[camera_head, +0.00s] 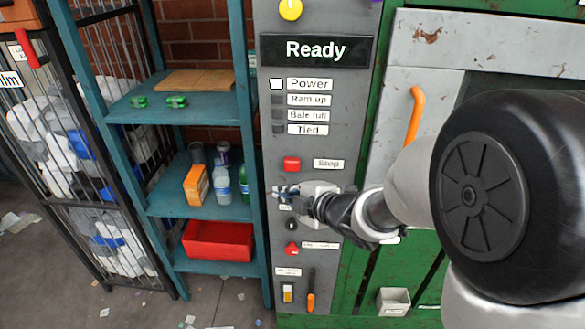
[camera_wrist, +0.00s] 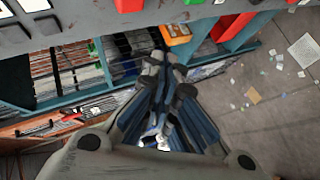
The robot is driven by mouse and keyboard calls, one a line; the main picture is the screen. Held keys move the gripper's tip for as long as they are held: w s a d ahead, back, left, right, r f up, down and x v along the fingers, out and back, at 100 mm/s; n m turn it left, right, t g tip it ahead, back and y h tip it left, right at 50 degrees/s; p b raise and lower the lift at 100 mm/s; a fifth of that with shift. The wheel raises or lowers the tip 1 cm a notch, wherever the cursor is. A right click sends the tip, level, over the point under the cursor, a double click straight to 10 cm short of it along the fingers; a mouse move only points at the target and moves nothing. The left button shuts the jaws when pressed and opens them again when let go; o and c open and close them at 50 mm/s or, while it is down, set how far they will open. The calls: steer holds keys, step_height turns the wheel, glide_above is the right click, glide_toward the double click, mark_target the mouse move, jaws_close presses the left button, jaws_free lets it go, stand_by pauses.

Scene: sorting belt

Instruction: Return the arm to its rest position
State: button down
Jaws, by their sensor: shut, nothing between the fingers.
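My gripper (camera_head: 284,191) is in front of the grey control panel (camera_head: 336,172) in the head view, near its middle buttons and left edge. My arm reaches in from the right and hides part of the panel. In the wrist view my gripper (camera_wrist: 165,62) shows with its fingers together and nothing between them. The panel's lower edge runs along the top of the wrist view. Whether the fingertips touch the panel, I cannot tell.
A teal shelf (camera_head: 203,115) stands left of the panel, with an orange box (camera_head: 196,185), bottles and a red bin (camera_head: 217,241). A wire cage (camera_head: 60,120) of plastic waste is at far left. Litter dots the floor.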

steer(key=s+d+r+m+h, duration=0.35)
steer(key=d+m, duration=0.25)
steer(key=d, duration=0.2)
steer(key=s+d+r+m+h, duration=0.3)
steer(key=s+d+m+h, duration=0.25)
steer(key=d, duration=0.25)
steer(key=s+d+f+m+g+y, duration=0.1)
steer(key=s+m+g, duration=0.4)
steer(key=s, duration=1.7)
steer(key=m, duration=0.5)
steer(key=shift+f+g, duration=0.3)
steer(key=shift+f, duration=0.05)
